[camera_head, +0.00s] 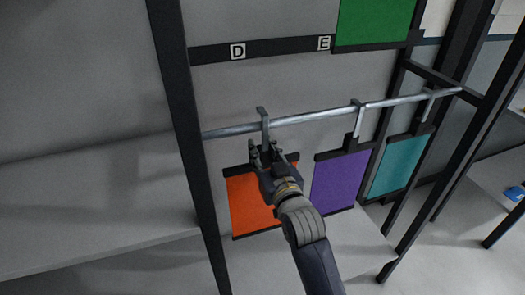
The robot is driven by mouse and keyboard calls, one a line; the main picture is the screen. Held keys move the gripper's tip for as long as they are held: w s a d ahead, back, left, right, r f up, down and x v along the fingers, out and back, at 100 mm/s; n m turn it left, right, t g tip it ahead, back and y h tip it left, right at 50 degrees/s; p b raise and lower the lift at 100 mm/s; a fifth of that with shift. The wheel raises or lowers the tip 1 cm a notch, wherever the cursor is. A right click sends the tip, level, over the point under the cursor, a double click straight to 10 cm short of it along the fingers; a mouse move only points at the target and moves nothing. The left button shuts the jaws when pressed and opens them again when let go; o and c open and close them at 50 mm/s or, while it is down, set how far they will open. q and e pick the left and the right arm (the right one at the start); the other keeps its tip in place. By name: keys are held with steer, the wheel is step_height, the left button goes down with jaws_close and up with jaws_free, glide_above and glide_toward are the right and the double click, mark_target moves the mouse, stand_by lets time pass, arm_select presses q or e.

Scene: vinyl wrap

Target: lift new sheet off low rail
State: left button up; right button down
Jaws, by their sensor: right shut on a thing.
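A grey low rail (310,116) runs across the frame, and three sheets hang from it by grey hooks. The orange sheet (250,207) hangs at the left, the purple sheet (338,182) in the middle and the teal sheet (398,165) at the right. My right gripper (264,152) is shut on the orange sheet's hanger, just below its hook (265,125). The hook still sits over the rail. My gripper and wrist hide part of the orange sheet's top bar and right side. My left gripper is out of view.
A dark upper bar (280,48) carries labels D (238,51) and E (323,43). A dark post (184,120) stands close left of the orange sheet. More dark posts stand at the right.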

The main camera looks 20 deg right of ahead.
steer(key=shift+s+d+p, duration=0.1)
steer(key=shift+s+p, duration=1)
steer(key=shift+s, duration=2.75)
steer(key=shift+s+d+p, duration=0.1)
steer(key=shift+s+p, duration=0.2)
steer(key=shift+s, duration=2.35)
